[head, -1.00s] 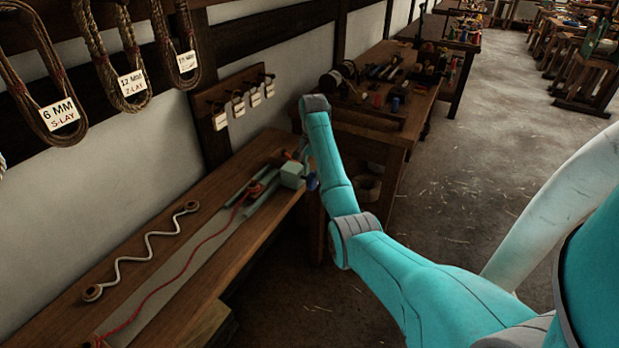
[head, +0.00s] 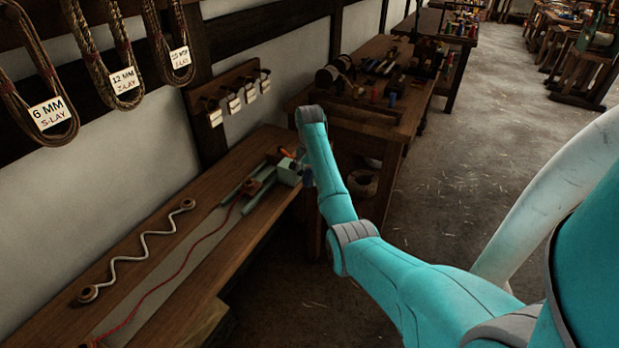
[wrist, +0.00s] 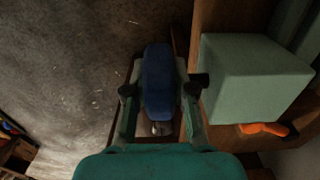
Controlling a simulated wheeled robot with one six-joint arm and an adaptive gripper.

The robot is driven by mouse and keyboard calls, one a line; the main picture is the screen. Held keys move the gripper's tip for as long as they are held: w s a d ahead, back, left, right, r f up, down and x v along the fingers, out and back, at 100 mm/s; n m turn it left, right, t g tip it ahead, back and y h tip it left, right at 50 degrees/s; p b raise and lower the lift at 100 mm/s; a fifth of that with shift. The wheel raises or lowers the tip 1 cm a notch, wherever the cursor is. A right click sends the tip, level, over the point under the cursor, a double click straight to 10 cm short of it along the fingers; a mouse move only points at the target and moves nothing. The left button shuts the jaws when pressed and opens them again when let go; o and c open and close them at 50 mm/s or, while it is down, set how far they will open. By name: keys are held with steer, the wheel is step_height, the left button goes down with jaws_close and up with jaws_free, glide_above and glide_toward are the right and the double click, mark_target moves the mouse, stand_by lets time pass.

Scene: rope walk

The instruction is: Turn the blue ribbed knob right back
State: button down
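The blue ribbed knob (wrist: 159,82) is in the middle of the wrist view, end of a pale green box (wrist: 252,80) close by on its right. My gripper (wrist: 162,88) has its two dark fingertips on either side of the knob, with a visible gap on each side. It looks open and not pressed on the knob. In the head view, a small bit of the blue knob (head: 308,178) shows beside the pale green box (head: 289,172), at the bench end. My arm hides most of the gripper there.
An orange lever (wrist: 263,129) lies by the box. The wooden bench (head: 150,225) carries a wavy rod (head: 145,248) and a red cord (head: 185,262). A second table (head: 375,118) with spools stands behind my arm.

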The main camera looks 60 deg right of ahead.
steer(key=shift+h, duration=0.3)
steer(key=shift+a+f+h, duration=0.1)
steer(key=shift+a+h, duration=0.05)
steer(key=shift+h, duration=1.05)
steer(key=h, duration=0.3)
steer(key=shift+h, duration=0.3)
steer(key=h, duration=0.3)
steer(key=shift+t+h, duration=0.3)
steer(key=shift+t, duration=0.1)
steer(key=h, duration=0.3)
steer(key=shift+h, duration=0.3)
steer(key=t+h, duration=0.1)
steer(key=h, duration=0.5)
steer(key=shift+h, duration=2.6)
steer(key=shift+t+h, duration=0.3)
steer(key=shift+h, duration=0.6)
